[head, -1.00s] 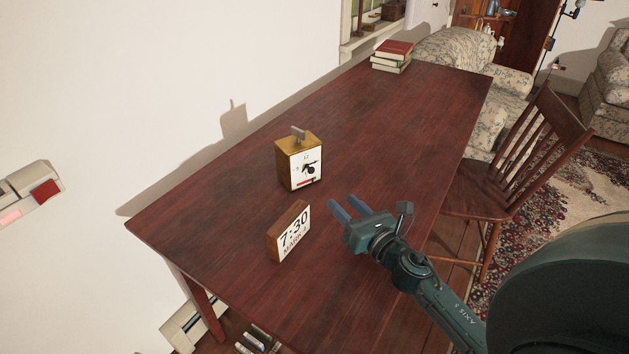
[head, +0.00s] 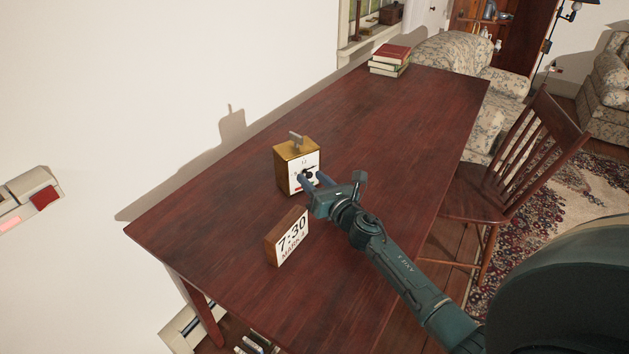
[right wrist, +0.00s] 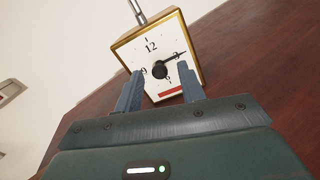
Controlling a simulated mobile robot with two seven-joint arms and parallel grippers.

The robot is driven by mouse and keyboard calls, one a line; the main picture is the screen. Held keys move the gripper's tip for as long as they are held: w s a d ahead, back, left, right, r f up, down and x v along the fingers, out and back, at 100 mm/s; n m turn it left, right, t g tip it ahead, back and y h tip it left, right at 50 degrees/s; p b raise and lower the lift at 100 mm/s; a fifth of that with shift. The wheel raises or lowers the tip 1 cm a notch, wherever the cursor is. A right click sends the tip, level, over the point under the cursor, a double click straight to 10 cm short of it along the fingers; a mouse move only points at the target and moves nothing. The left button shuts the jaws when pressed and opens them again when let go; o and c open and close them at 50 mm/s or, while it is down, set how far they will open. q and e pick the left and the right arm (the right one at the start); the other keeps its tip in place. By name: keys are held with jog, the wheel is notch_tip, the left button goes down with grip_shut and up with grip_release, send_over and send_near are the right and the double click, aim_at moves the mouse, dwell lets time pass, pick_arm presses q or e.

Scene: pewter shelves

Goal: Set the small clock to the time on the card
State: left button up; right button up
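The small clock (head: 297,164) is a gold box with a white face and a grey handle on top, standing on the table. In the right wrist view the clock (right wrist: 152,46) shows a black central knob (right wrist: 160,70), a hand pointing towards the 3, and a red strip below. The card (head: 288,236) is a wooden block reading 7:30 with smaller lettering under it. My right gripper (head: 312,180) is open in front of the clock face, its fingers on either side of the knob. I cannot tell whether they touch it. My left gripper is out of view.
The dark red table (head: 400,125) is mostly clear. A stack of books (head: 390,58) lies at its far end. A wooden chair (head: 500,185) stands at the right side. A white wall runs along the left.

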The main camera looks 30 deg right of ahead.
grip_shut()
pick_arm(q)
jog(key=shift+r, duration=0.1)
pick_arm(e)
jog(key=shift+m, duration=0.3)
jog(key=m, duration=0.8)
jog(key=shift+m+p, duration=0.35)
jog(key=shift+m, duration=0.05)
jog(key=m+p, duration=0.1)
jog(key=m, duration=0.5)
jog(key=shift+r+m, duration=0.1)
jog(key=shift+m, duration=0.3)
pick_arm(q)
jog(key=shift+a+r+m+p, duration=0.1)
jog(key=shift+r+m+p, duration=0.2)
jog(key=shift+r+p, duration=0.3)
pick_arm(e)
jog(key=shift+m, duration=0.9)
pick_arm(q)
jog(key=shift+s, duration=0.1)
